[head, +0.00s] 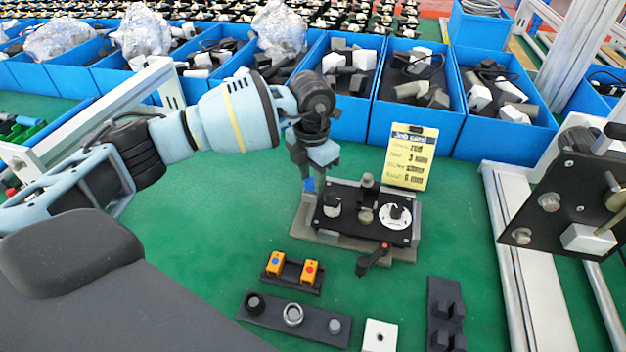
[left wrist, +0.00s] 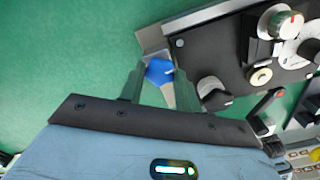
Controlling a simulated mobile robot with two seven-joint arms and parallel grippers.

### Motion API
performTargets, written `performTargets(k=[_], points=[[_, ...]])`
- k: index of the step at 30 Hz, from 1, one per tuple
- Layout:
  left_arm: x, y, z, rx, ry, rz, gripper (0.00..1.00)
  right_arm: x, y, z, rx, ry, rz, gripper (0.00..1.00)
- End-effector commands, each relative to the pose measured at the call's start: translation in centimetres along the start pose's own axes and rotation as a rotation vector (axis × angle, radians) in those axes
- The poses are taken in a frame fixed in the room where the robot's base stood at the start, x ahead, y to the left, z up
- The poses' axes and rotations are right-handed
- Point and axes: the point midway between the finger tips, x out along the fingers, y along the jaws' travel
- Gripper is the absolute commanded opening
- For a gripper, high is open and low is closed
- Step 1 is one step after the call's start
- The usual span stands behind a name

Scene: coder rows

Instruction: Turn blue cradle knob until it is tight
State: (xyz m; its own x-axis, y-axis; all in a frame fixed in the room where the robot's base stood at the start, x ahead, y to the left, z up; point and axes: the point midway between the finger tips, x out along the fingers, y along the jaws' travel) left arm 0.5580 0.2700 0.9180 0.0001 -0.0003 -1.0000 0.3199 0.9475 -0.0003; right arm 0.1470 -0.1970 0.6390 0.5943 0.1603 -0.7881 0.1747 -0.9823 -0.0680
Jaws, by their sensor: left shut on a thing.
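The blue cradle knob (head: 309,185) is at the back left corner of a black fixture plate (head: 345,220) on the green bench. My left gripper (head: 308,178) reaches down over that corner and is shut on the knob. In the left wrist view the blue knob (left wrist: 158,71) sits between the two fingertips (left wrist: 160,84), with a grey metal edge beside it. The gripper hides part of the knob in the head view. How tight the knob is cannot be told. My right gripper is not in view.
The fixture also carries round knobs and a white dial (head: 395,215), with a dark lever (head: 372,260) in front. A yellow card (head: 411,157) stands behind it. Orange blocks (head: 275,264) and a dark strip (head: 292,318) lie nearer. Blue bins (head: 416,125) line the back.

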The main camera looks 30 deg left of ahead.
Motion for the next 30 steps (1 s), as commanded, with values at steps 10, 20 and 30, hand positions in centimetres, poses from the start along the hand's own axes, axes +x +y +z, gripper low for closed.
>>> performTargets(k=[10,20,30], points=[[0.0,0.0,0.0,0.085,0.0,0.0,0.48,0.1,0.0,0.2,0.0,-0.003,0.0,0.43],[-0.8,0.0,0.0,0.084,-0.002,0.001,0.48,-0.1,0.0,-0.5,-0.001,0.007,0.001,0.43],[-3.3,0.0,0.0,0.083,-0.003,0.001,0.48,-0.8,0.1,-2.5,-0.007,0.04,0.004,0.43]])
